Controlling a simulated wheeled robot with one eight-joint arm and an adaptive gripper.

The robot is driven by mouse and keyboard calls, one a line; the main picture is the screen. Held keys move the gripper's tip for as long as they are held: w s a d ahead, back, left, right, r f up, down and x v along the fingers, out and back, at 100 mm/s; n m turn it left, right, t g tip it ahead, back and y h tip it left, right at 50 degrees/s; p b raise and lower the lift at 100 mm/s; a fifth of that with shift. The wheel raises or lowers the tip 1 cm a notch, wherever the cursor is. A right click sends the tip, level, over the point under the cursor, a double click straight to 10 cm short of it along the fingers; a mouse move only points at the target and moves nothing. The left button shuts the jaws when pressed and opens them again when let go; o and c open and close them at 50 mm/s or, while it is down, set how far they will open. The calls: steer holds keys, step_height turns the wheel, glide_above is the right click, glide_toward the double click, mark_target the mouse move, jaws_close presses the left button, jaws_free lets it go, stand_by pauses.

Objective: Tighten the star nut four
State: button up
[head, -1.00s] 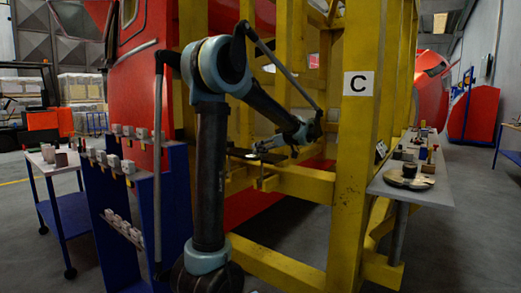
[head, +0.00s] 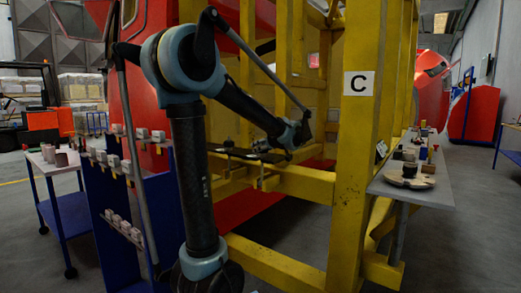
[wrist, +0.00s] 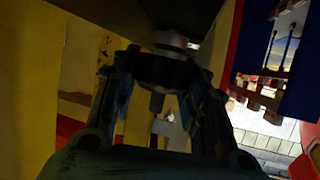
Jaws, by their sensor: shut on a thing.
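In the wrist view my gripper (wrist: 162,66) has its two fingers closed on either side of a dark, round star nut (wrist: 160,72). A short stud (wrist: 157,102) shows at the nut's middle, and a pale round collar (wrist: 170,40) sits behind it under a dark surface. I cannot read a number on the nut. In the head view my gripper (head: 263,145) is at the dark clamp plate (head: 232,152) on the yellow frame's crossbar. The nut is too small and dark to make out there.
The yellow frame (head: 352,170) with the "C" sign has uprights and bars close around my arm. A blue rack (head: 118,215) with several pale blocks stands at left. A grey shelf (head: 425,192) holds parts at right. The floor at front right is clear.

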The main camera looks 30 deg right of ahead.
steer(key=o, duration=1.1)
steer(key=v, duration=1.2)
steer(key=shift+w, duration=0.1)
